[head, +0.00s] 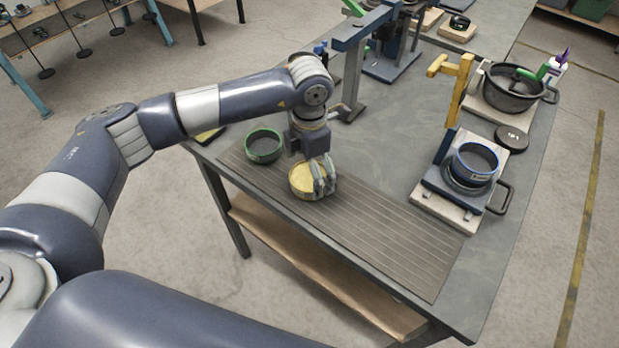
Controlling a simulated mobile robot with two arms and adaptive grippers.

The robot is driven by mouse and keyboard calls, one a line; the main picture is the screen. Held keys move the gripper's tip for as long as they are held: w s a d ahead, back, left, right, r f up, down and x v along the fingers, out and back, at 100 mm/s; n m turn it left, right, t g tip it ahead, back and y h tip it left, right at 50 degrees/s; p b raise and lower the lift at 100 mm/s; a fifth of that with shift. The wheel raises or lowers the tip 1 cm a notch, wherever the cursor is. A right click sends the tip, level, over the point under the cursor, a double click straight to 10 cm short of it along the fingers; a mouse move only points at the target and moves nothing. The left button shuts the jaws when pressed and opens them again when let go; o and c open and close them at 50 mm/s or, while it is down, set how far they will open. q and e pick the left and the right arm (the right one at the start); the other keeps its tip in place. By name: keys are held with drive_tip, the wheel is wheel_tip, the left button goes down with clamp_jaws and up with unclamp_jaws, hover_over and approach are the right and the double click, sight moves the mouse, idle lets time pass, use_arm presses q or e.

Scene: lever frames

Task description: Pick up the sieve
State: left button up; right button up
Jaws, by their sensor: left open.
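Three round, sieve-like vessels show in the head view; I cannot tell which one the task means. A yellow one (302,183) sits on the ribbed mat. My left gripper (323,180) points down at its right side, jaws open. The fingers overlap its right rim and hide part of it; I cannot tell whether they touch it. A green-rimmed, dark one (263,147) sits behind and left of the yellow one, apart from the gripper. A blue-rimmed one (476,160) sits in a lever frame (432,187) at the right. My right gripper is not in view.
The ribbed mat (385,240) is clear right of the gripper. A dark pot (510,92) and a black disc (511,139) stand at the back right. A blue-grey press stand (350,75) rises behind my wrist. The grey table (385,150) has free room mid-top.

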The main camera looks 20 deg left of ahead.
sight(309, 181)
use_arm(q)
drive_tip(key=shift+f, duration=1.2)
drive_tip(key=c, duration=1.3)
drive_tip(key=shift+o, duration=0.2)
drive_tip(key=shift+r, duration=0.15)
